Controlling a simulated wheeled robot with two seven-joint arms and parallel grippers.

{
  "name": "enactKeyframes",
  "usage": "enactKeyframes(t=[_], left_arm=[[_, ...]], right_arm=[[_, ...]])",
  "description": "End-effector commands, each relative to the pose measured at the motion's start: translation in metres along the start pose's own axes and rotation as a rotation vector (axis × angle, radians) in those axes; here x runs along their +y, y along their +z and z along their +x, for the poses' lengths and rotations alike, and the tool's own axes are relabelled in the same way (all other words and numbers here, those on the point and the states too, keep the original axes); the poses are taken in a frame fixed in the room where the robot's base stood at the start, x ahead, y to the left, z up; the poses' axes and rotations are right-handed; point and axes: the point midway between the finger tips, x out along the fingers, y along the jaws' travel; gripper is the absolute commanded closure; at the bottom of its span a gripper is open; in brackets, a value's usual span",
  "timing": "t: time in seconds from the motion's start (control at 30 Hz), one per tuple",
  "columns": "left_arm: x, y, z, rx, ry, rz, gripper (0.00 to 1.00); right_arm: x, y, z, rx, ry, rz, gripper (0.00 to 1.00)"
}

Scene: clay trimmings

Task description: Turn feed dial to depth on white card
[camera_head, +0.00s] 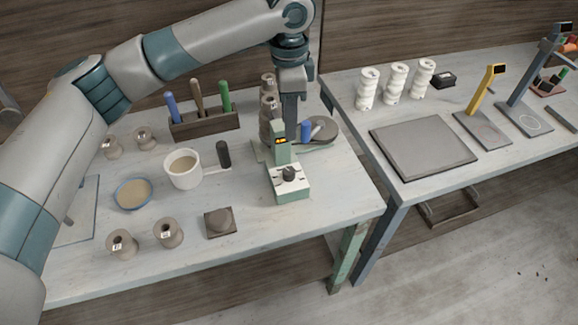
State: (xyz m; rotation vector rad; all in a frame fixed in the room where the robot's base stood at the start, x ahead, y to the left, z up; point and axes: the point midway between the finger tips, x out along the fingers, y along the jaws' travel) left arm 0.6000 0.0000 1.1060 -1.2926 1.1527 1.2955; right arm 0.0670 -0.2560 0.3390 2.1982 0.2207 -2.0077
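The feed dial (289,173) is a small black knob on the pale sloped front of a green machine (292,194) near the right end of the left table. A small orange-lit display (281,141) sits above it on the machine's upright. My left gripper (290,122) points down just behind and above the dial, apart from it. Its fingertips are partly hidden by the machine, and their opening is unclear. No separate white card can be made out; the marks on the dial's pale face are too small to read. My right gripper is out of view.
A round grey disc (325,131) and a blue-handled item (305,131) are beside the machine. A white mug (182,169), a dark cylinder (223,154), a tool rack (205,125), a blue-rimmed dish (133,194) and labelled spools (168,233) stand left. The table's front right is clear.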

Motion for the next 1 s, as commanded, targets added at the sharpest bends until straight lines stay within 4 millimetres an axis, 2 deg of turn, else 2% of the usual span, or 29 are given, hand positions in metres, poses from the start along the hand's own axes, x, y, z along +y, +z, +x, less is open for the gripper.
enactKeyframes(t=[0.27, 0.8, 1.0], left_arm=[[0.001, 0.0, 0.033, 0.0, 0.003, 0.0, 0.66], [0.001, 0.0, 0.129, -0.001, 0.003, -0.001, 0.66], [0.001, -0.001, 0.154, 0.001, 0.001, 0.001, 0.66]], right_arm=[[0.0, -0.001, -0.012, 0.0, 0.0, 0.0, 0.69], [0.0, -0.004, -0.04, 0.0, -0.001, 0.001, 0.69], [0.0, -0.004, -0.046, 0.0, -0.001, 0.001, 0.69]])
